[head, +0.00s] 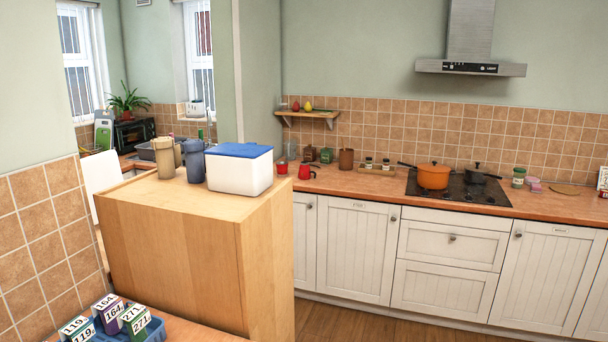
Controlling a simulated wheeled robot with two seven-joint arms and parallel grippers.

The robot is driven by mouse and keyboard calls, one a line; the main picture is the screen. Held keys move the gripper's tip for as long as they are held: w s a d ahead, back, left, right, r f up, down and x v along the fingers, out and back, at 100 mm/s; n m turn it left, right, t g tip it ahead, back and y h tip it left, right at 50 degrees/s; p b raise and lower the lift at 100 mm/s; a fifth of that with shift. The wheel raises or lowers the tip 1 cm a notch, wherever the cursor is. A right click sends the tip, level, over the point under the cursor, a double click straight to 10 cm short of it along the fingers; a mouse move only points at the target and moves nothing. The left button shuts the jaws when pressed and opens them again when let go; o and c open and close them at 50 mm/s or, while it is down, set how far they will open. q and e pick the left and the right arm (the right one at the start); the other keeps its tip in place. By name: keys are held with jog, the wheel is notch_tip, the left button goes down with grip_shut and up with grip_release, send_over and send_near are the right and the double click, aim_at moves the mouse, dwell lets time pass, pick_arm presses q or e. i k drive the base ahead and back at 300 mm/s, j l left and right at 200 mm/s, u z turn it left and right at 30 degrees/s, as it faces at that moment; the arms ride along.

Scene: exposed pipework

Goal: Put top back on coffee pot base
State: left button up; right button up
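Two small red pieces stand on the far wooden counter, left of the hob. One is a short red piece (282,168) close behind the white box. The other is a red jug-like piece (305,172) with a dark handle on its right. They stand apart and look like parts of a coffee pot. They are too small to tell for sure which is the top and which is the base. Neither of my grippers shows in the head view.
A wooden cabinet (180,235) stands before the counter (345,182), bearing a blue-lidded white box (240,174) and two jugs. An orange pot (433,176) and black pot (476,173) sit on the hob (455,190). Floor (350,322) shows clear before the white cupboards.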

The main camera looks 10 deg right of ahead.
aim_at(305, 172)
jog(key=i+l+z, duration=0.25)
jog(key=i+l, duration=0.3)
jog(key=i+l+z, duration=0.25)
jog(key=i+l, duration=0.35)
jog(key=i+l+z, duration=0.3)
jog(key=i, duration=0.4)
jog(key=i+u, duration=0.25)
jog(key=i, duration=0.25)
jog(key=i+l+u, duration=0.2)
jog(key=i, duration=0.25)
jog(key=i+l+u, duration=0.25)
jog(key=i, duration=0.2)
jog(key=i+j+u, duration=0.25)
jog(key=i+u, duration=1.2)
jog(key=i, duration=0.35)
jog(key=i+l+u, duration=0.1)
jog(key=i, duration=0.35)
jog(key=i+l+u, duration=0.15)
jog(key=i, duration=0.35)
jog(key=l, duration=0.1)
